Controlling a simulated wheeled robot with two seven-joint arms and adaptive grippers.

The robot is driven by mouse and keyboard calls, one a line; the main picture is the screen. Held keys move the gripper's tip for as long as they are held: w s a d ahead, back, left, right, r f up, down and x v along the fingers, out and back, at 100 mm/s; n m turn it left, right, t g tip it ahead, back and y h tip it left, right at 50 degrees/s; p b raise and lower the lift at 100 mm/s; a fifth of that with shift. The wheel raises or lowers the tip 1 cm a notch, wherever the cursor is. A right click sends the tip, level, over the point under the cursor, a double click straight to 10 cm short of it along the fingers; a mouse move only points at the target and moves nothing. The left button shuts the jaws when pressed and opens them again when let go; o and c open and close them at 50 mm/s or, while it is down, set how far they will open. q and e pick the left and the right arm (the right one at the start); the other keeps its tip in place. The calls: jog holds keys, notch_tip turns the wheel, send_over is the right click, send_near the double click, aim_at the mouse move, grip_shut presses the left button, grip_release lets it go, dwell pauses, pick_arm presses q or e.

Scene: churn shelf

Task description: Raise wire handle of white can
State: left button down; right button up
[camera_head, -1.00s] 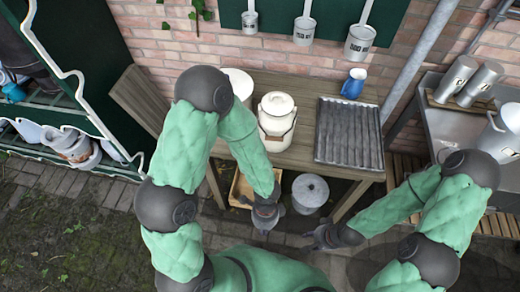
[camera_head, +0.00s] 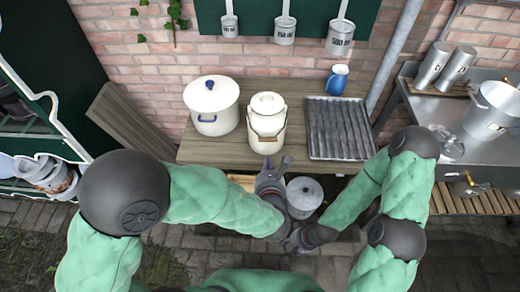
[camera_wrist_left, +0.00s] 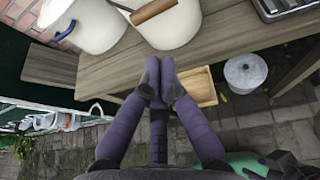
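The white can (camera_head: 267,122) stands upright on the wooden table, with a lid on top. Its wire handle with a brown wooden grip (camera_head: 267,138) hangs down against its front. In the left wrist view the wooden grip (camera_wrist_left: 153,10) lies beyond the fingertips, near the top edge. My left gripper (camera_head: 272,163) is just in front of the can, below the handle and apart from it. In the wrist view its fingertips (camera_wrist_left: 160,80) are together with nothing held between them. My right gripper (camera_head: 291,243) is low in front of the table; its fingers are too small to read.
A white pot with a blue knob (camera_head: 212,105) stands left of the can. Below the table are a lidded grey pot (camera_head: 304,193) and a wooden crate (camera_wrist_left: 198,88).

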pick_arm(q)
jog(key=shift+d+r, duration=0.1)
jog(key=shift+r, duration=0.05)
jog(key=shift+w, duration=0.1)
jog(key=shift+b+x, duration=1.6)
jog(key=shift+x, duration=3.35)
